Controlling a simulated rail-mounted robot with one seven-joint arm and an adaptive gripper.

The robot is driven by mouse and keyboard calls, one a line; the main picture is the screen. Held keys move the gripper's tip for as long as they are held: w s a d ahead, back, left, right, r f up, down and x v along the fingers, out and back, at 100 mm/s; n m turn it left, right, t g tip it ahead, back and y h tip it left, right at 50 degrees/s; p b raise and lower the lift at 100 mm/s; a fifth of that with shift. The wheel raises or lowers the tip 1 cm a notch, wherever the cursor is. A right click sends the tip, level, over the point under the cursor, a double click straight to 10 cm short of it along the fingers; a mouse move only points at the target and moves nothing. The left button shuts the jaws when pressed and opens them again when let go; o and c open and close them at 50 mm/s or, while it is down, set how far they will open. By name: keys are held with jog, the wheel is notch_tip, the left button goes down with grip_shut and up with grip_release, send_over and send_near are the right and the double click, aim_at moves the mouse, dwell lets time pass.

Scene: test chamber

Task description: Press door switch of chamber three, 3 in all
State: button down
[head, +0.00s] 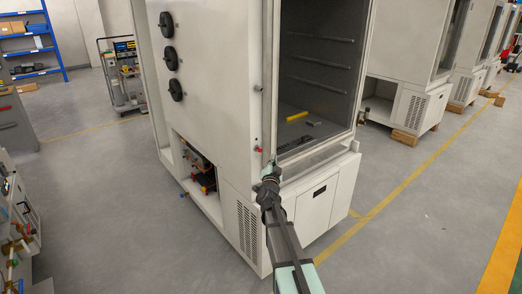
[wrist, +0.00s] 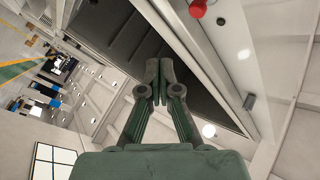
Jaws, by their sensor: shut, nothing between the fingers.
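A large white test chamber (head: 215,85) stands in front of me with its door open and its dark, racked interior showing. I cannot read a number on it. A small red knob (head: 257,151) sits on the front frame left of the opening; in the wrist view a red knob (wrist: 197,8) is at the top, with a grey cylindrical piece (wrist: 249,101) farther down the same pale frame. I cannot tell which part is the door switch. My gripper (head: 271,166) is shut and empty at the frame, below the red knob. In the wrist view its fingertips (wrist: 159,70) are together, apart from the knob.
A yellow bar (head: 297,116) lies inside the chamber. Several more white chambers (head: 408,60) stand in a row at the right. A trolley (head: 122,75) and a blue shelf (head: 30,45) are at the back left. The floor (head: 110,200) at left is clear.

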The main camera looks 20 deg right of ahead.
jog(key=shift+w+a+p, duration=0.25)
jog(key=shift+w+p, duration=0.05)
jog(key=shift+w, duration=0.5)
jog(key=shift+w+a+p, duration=0.25)
jog(key=shift+w, duration=0.55)
jog(key=shift+w+a+p, duration=0.25)
jog(key=shift+w+p, duration=0.05)
jog(key=shift+w, duration=0.5)
jog(key=shift+w, duration=0.15)
jog(key=shift+w+a, duration=0.1)
jog(key=shift+w, duration=0.2)
jog(key=shift+w+a+p, duration=0.25)
jog(key=shift+w+p, duration=0.15)
jog(key=shift+w, duration=0.35)
dwell(0.6)
jog(key=shift+s, duration=0.1)
jog(key=shift+s+d+b, duration=0.2)
jog(key=shift+s+b, duration=0.05)
jog(key=shift+s, duration=0.3)
jog(key=shift+s+d+b, duration=0.15)
jog(key=shift+s+b, duration=0.05)
jog(key=shift+s, duration=0.35)
